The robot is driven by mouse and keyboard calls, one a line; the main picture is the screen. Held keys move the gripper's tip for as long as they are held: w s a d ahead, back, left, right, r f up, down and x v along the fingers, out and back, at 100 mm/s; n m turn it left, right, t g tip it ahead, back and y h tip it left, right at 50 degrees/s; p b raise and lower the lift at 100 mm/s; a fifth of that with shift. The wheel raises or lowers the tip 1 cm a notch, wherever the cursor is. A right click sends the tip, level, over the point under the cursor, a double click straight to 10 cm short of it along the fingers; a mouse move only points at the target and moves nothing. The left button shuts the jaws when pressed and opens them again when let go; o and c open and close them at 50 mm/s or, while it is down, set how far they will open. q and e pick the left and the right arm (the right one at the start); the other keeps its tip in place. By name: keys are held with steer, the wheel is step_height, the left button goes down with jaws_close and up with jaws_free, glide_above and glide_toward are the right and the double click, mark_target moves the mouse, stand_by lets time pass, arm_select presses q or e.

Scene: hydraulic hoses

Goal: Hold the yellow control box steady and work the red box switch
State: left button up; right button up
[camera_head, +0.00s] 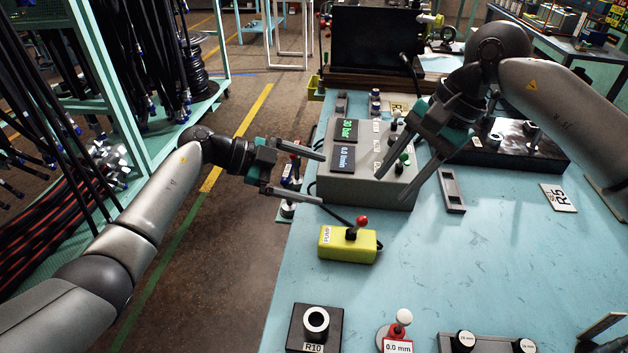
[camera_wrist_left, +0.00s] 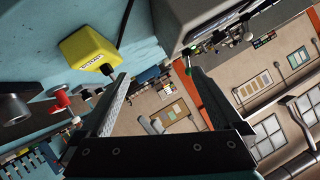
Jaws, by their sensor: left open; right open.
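The yellow control box (camera_head: 346,245), labelled PUMP, sits on the blue table near its left edge. Its red ball-topped switch (camera_head: 362,221) rises from the top on a black base. My left gripper (camera_head: 321,180) is open and empty, pointing right, behind the yellow box and apart from it. The yellow box also shows in the left wrist view (camera_wrist_left: 88,48), to the left of the open fingers (camera_wrist_left: 150,72). My right gripper (camera_head: 398,192) is open and empty, pointing down and left over the front right part of the grey console.
The grey console (camera_head: 345,190) with green displays stands behind the yellow box, close to both grippers. A block labelled R10 (camera_head: 314,328) and a 0.0 mm gauge (camera_head: 397,330) stand at the front.

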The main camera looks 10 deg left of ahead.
mark_target(342, 237)
arm_select(q)
steer(key=s+d+r+n+g+y, duration=0.2)
steer(key=s+r+n+g+y, duration=0.15)
steer(key=s+y, duration=0.4)
steer(key=shift+m+y, duration=0.35)
steer(key=x, duration=1.4)
steer(key=shift+w+d+r, duration=0.1)
steer(key=shift+w+d, duration=0.15)
steer(key=shift+c, duration=0.2)
